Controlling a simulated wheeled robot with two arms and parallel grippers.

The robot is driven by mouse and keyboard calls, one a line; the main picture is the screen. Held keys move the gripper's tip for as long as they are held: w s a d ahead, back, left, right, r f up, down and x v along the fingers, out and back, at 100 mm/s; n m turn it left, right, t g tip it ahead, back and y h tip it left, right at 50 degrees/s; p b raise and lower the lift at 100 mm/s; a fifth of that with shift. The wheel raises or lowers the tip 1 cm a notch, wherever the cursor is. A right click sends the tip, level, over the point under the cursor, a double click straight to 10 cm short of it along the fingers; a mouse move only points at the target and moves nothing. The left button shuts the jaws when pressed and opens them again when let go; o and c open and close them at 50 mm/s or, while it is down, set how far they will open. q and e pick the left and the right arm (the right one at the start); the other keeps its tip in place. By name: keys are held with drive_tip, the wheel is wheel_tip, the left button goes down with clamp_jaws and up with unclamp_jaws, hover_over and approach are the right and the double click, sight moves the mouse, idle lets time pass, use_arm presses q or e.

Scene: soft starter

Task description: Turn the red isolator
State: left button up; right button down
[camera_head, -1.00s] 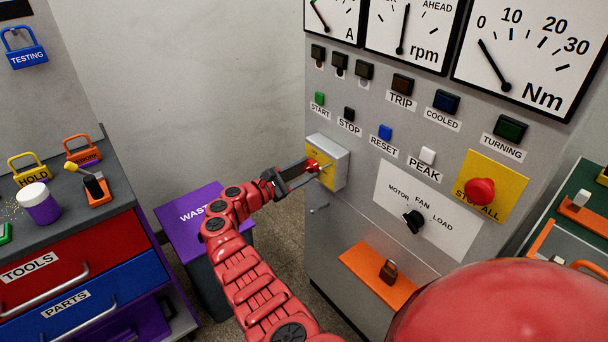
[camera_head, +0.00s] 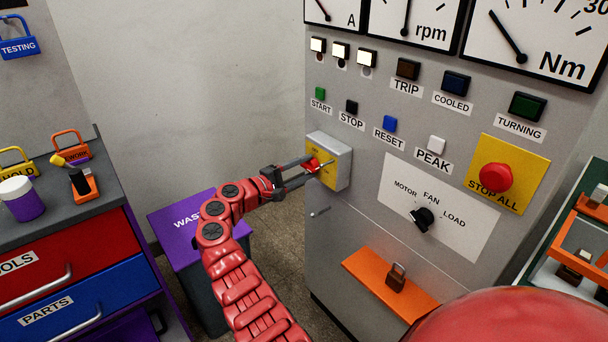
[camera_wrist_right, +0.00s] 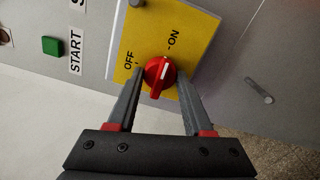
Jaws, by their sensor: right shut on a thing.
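The red isolator (camera_head: 314,164) is a round red knob on the yellow face of a grey box (camera_head: 341,165) on the cabinet front. In the right wrist view the red isolator (camera_wrist_right: 160,73) sits between my fingers, and its white mark points toward the ON label rather than OFF. My right gripper (camera_head: 311,169) is shut on the knob, with one finger on each side; it also shows in the right wrist view (camera_wrist_right: 161,78). My left gripper is not in view.
Above the isolator are buttons and three lit white lamps (camera_head: 341,51). To its right are the red STOP ALL button (camera_head: 495,178) and a black selector (camera_head: 423,219). An orange shelf (camera_head: 365,276) with a padlock juts out below. A purple WASTE bin (camera_head: 168,222) stands at left.

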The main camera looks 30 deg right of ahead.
drive_tip(key=shift+f+m, duration=0.1)
drive_tip(key=shift+m, duration=0.2)
drive_tip(key=shift+c, duration=1.5)
unclamp_jaws()
drive_tip(key=s+a+p, duration=0.1)
drive_tip(key=a, duration=1.6)
drive_tip(key=shift+s+a, duration=0.2)
drive_tip(key=shift+s, duration=0.1)
